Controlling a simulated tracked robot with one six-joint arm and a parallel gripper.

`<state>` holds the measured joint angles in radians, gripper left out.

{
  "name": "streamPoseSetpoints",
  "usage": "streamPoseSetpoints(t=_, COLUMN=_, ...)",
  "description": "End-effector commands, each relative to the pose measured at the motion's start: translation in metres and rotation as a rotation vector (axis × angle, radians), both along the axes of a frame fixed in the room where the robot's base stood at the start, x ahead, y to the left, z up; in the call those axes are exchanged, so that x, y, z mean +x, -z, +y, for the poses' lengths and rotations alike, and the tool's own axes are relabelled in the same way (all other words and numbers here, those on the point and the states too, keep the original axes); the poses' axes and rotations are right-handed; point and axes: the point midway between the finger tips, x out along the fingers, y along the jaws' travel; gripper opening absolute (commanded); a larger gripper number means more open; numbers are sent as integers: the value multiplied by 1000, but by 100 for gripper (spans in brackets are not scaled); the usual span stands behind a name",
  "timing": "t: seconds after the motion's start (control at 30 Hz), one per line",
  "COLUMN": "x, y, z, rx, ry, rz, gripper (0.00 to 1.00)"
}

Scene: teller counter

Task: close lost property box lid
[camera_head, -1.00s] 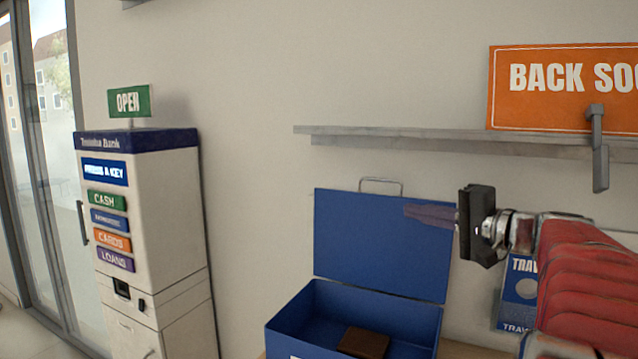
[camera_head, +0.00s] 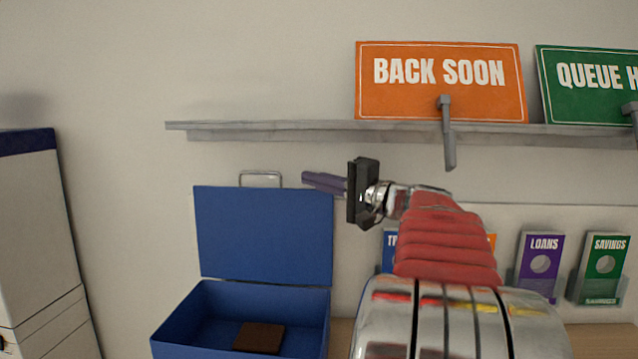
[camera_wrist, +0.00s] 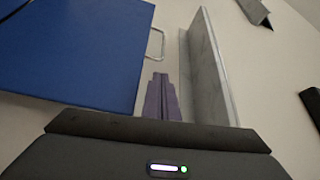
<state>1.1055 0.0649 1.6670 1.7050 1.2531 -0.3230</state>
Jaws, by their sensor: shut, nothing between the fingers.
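The blue lost property box (camera_head: 190,315) stands open at the lower left of the head view. Its blue lid (camera_head: 264,236) is raised upright at the back, with a wire handle (camera_head: 260,178) on its top edge. A brown item (camera_head: 259,338) lies inside the box. My gripper (camera_head: 308,179) is shut and empty, pointing left, a little above the lid's top right corner. In the wrist view the purple fingers (camera_wrist: 161,98) are together, with the lid (camera_wrist: 75,45) to their left and the handle (camera_wrist: 157,44) just beyond them.
A grey shelf (camera_head: 300,131) runs along the wall just above my gripper; it also shows close on the right in the wrist view (camera_wrist: 207,70). Orange and green signs stand on it. Leaflet holders (camera_head: 540,268) are at the right. A white kiosk (camera_head: 40,240) stands left.

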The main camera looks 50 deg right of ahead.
Motion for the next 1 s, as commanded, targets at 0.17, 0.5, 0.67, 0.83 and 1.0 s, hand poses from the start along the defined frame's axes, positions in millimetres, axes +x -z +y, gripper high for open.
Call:
streamPoseSetpoints(t=0.17, x=29, y=-2, z=5, rx=0, ry=-4, rz=-1, gripper=0)
streamPoseSetpoints(t=0.5, x=64, y=-5, z=8, rx=1, ry=0, rz=1, gripper=0)
streamPoseSetpoints(t=0.67, x=66, y=-5, z=8, rx=0, ry=1, rz=1, gripper=0)
streamPoseSetpoints(t=0.83, x=66, y=-6, z=18, rx=0, ry=-2, rz=0, gripper=0)
streamPoseSetpoints(t=1.0, x=64, y=-5, z=9, rx=-3, ry=2, rz=-2, gripper=0)
